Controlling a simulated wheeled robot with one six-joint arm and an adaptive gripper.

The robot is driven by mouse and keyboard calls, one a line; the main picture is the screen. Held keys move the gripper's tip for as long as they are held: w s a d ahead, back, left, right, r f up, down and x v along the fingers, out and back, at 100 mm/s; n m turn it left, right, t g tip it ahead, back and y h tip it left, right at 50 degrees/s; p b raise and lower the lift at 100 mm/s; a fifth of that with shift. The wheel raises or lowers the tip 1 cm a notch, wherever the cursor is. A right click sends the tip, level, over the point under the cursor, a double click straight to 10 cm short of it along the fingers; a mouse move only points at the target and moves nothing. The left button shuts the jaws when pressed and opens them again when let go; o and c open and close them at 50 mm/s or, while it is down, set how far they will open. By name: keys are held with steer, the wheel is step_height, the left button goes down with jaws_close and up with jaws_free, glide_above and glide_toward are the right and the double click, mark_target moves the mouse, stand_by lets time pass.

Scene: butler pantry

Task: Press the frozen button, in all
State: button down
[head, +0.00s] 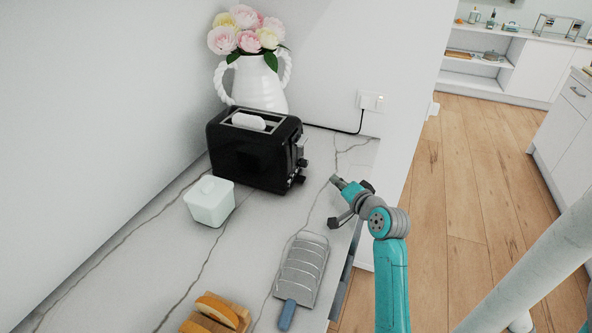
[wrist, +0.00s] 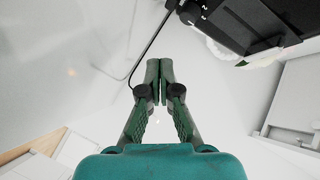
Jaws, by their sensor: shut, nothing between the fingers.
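A black toaster (head: 255,160) stands on the marble counter (head: 165,250), with a pale bread slice (head: 248,121) in its slot. Its control end (head: 299,158) faces right and carries knobs and small controls. I cannot make out which one is the frozen button. My gripper (head: 335,180) is shut and empty, apart from the toaster, to the right of its control end. In the wrist view the closed fingers of my gripper (wrist: 159,75) are in the middle, and the toaster (wrist: 265,22) shows at the upper right with a black knob (wrist: 189,12).
A white vase (head: 258,85) of flowers stands behind the toaster. A small white lidded box (head: 210,203) is in front of it. A black cord runs to the wall outlet (head: 370,101).

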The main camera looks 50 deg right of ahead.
steer(key=shift+w+a, duration=0.5)
steer(key=shift+w, duration=0.9)
steer(key=shift+w+a, duration=0.45)
steer(key=shift+w, duration=0.9)
steer(key=shift+w+a, duration=0.5)
steer(key=shift+w, duration=0.9)
steer(key=shift+w, duration=0.15)
steer(key=shift+w+a, duration=0.15)
steer(key=shift+w, duration=0.1)
steer(key=shift+w+a, duration=0.1)
steer(key=shift+w, duration=0.25)
steer(key=shift+s, duration=0.15)
steer(key=shift+s+d, duration=0.25)
steer(key=shift+s, duration=0.35)
steer(key=shift+s, duration=0.1)
steer(key=shift+s+d, duration=0.25)
steer(key=shift+s, duration=0.5)
steer(key=shift+s+d, duration=0.3)
steer(key=shift+s, duration=0.45)
steer(key=shift+s+d, duration=0.25)
steer(key=shift+s, duration=0.5)
